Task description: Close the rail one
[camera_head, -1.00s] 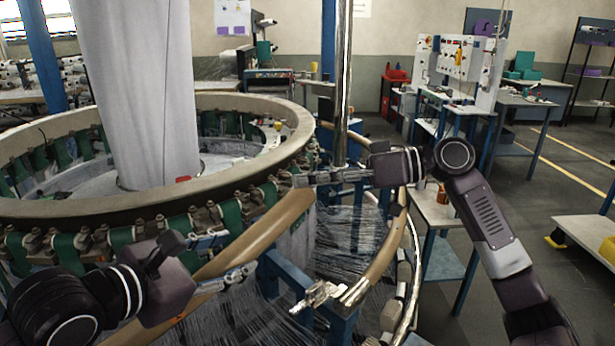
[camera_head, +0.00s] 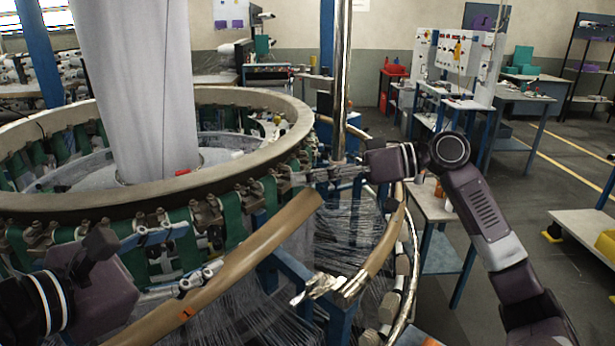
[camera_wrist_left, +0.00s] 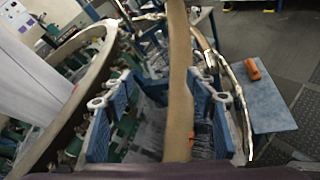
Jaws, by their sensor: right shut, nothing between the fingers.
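The tan curved rail section (camera_head: 250,249) slants across the front of the loom, with its free end pointing up and right. A gap separates it from the fixed tan rail (camera_head: 380,252), near a metal latch-like fitting (camera_head: 320,285). My left gripper (camera_head: 200,249) is open, with its fingers apart near the slanted section. In the left wrist view the tan rail (camera_wrist_left: 180,75) runs between the two blue finger pads, with space on both sides. My right gripper (camera_head: 303,177) is shut and empty, just above the free end of the section; whether it touches is unclear.
The loom's big ring (camera_head: 235,165) with green straps lies behind both grippers. A vertical metal pole (camera_head: 342,80) rises behind my right gripper. Fine threads (camera_head: 345,228) and blue supports (camera_head: 290,270) fill the space below. A small table (camera_head: 430,212) stands right.

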